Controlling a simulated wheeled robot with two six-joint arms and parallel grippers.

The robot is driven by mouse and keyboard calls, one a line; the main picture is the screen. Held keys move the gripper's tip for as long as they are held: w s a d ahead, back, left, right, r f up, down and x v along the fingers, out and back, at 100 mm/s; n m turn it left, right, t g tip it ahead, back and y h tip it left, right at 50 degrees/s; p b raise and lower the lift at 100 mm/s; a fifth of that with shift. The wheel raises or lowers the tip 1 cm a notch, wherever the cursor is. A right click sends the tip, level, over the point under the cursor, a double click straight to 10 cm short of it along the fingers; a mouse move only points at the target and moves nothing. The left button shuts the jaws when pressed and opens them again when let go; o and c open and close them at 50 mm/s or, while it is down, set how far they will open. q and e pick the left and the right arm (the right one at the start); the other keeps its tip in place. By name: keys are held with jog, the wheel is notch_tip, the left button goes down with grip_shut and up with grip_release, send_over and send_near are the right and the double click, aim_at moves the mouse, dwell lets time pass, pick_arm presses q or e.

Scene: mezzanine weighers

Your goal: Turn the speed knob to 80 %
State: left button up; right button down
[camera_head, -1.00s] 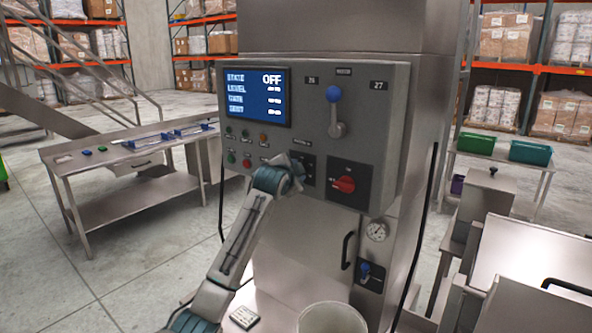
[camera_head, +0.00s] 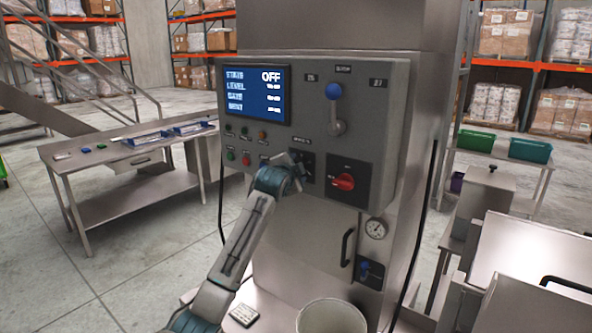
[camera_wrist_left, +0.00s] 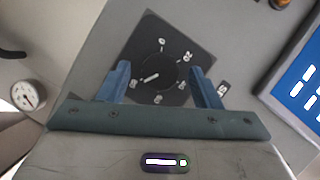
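The speed knob (camera_wrist_left: 157,72) is a round black knob with a white pointer mark, on a black square dial plate (camera_wrist_left: 150,34) with white numbers around it. In the wrist view its pointer mark lies toward the lower left; I cannot tell the exact number it points at. My left gripper (camera_wrist_left: 163,84) is open, with one blue finger on each side of the knob and visible gaps between. In the head view my left gripper (camera_head: 293,172) is at the panel and hides much of the dial plate (camera_head: 307,166). My right gripper is not in view.
A gauge (camera_head: 376,229) and a pale bucket (camera_head: 331,316) are below.

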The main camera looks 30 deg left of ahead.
pick_arm(q)
jog(key=b+v, duration=0.4)
jog(key=v, duration=0.6)
jog(key=shift+s+d, duration=0.15)
jog(key=shift+s, duration=0.2)
